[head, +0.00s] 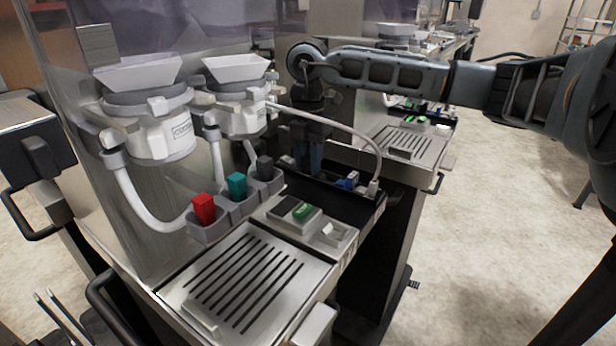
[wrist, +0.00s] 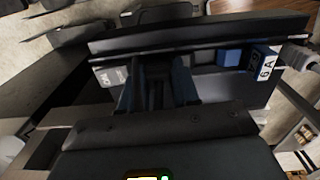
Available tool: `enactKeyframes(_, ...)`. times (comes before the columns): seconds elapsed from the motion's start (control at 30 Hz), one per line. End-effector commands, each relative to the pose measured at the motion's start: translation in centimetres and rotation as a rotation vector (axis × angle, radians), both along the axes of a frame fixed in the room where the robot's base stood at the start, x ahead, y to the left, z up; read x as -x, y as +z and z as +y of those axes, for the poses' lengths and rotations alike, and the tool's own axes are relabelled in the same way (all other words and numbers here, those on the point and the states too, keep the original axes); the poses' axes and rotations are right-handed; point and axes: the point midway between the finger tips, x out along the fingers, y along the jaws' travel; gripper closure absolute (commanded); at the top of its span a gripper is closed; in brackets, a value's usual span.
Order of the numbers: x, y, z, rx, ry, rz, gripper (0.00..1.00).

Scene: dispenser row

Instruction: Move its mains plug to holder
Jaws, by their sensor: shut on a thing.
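A pale grey plug-like end (head: 373,188) of a white cable sits at the trough's right end, apart from the fingers. It also shows in the wrist view (wrist: 297,56). I cannot tell which part is the holder.
Two white dispensers (head: 160,127) (head: 238,105) hang on the steel panel at left. A blue block (head: 348,181) with a white label stands in the trough right of my gripper. A green switch (head: 302,211) and slotted drip tray (head: 243,278) lie in front. The white cable arches nearby.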

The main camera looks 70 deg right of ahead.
Motion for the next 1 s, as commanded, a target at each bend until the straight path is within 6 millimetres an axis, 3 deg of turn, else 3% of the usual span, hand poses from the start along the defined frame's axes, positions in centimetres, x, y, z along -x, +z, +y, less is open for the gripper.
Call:
enactKeyframes(0.27,0.0,0.01,0.01,0.0,0.0,0.0,1.0)
enactKeyframes(0.3,0.0,0.01,0.0,0.0,0.0,0.0,0.65)
enactKeyframes(0.57,0.0,0.0,0.0,0.0,0.0,0.0,0.41)
enactKeyframes(0.73,-0.04,0.0,0.0,0.0,0.0,-0.001,0.39)
enactKeyframes(0.77,-0.04,-0.01,0.0,0.0,0.0,-0.001,0.43)
enactKeyframes(0.87,-0.05,-0.01,0.0,0.0,0.0,-0.002,0.35)
enactKeyframes(1.0,-0.09,0.0,-0.01,0.001,0.0,-0.003,0.35)
